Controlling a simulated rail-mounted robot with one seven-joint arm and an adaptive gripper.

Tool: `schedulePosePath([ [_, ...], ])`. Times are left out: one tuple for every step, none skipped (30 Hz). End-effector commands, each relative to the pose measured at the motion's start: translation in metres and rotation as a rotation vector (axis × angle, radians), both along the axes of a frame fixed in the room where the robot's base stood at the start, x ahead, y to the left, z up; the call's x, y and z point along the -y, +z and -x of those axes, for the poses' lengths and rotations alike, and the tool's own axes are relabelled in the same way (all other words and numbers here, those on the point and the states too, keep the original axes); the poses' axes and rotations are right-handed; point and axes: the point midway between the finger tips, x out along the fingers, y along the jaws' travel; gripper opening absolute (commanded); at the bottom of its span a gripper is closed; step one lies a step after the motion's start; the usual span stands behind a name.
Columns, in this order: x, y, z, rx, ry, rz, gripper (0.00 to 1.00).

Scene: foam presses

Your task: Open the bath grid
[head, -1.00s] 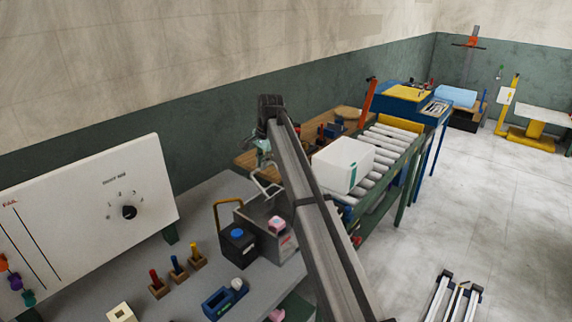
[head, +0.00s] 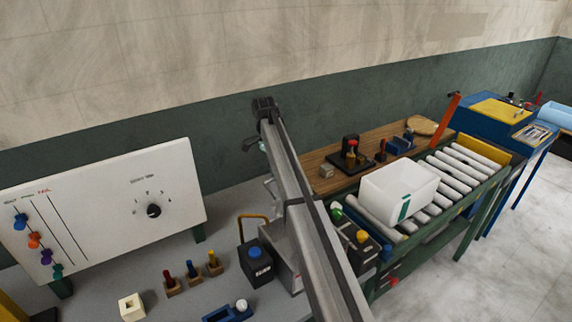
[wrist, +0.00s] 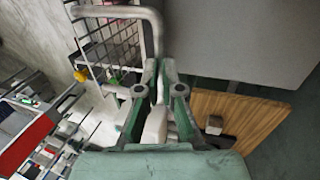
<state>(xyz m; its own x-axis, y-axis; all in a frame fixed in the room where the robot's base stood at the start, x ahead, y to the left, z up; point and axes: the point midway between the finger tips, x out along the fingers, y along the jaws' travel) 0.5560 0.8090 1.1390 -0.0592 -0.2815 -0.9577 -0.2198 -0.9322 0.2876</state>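In the wrist view a wire grid (wrist: 108,42) lies at the upper left, with a thick grey bent bar (wrist: 118,12) along it. The bar's lower end reaches the fingertips of my gripper (wrist: 160,68). The fingers are close together there; I cannot tell whether they grip the bar or only stand around it. In the head view a grey metal bath (head: 279,262) stands on the grey bench, mostly hidden behind my arm. My gripper's fingers are hidden in the head view, and the grid's tilt cannot be told.
Beside the bath stands a dark canister (head: 256,265) with a blue cap. A white board (head: 100,215) with a dial is on the left. On the right a white bin (head: 398,190) sits on the roller conveyor (head: 455,172). A wooden board (wrist: 235,118) shows below right in the wrist view.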

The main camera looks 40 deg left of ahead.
Motion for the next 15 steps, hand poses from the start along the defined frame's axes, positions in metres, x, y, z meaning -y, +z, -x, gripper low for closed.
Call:
schedulePosePath([
  [0.0079,-0.0172,0.0066,-0.014,-0.002,0.026,0.0],
  [0.0077,-0.0176,0.0071,-0.015,-0.003,0.028,0.0],
  [0.0077,-0.0183,0.0077,-0.015,-0.003,0.029,0.0],
  [0.0077,-0.0185,0.008,-0.015,-0.003,0.03,0.0],
  [0.0077,-0.0188,0.0082,-0.015,-0.003,0.031,0.0],
  [0.008,-0.0191,0.0083,-0.015,-0.003,0.031,0.0],
  [0.0081,-0.0191,0.0083,-0.015,-0.003,0.031,0.0],
  [0.0084,-0.0193,0.0083,-0.015,-0.003,0.031,0.0],
  [0.0085,-0.0193,0.0083,-0.015,-0.003,0.031,0.0],
  [0.0086,-0.0193,0.0083,-0.015,-0.003,0.031,0.0],
  [0.0087,-0.0194,0.0084,-0.015,-0.003,0.031,0.0],
  [0.0088,-0.0194,0.0084,-0.015,-0.003,0.031,0.0],
  [0.0088,-0.0194,0.0085,-0.015,-0.003,0.031,0.0],
  [0.0089,-0.0194,0.0085,-0.015,-0.003,0.031,0.15],
  [0.0091,-0.0197,0.0086,-0.016,-0.004,0.032,0.29],
])
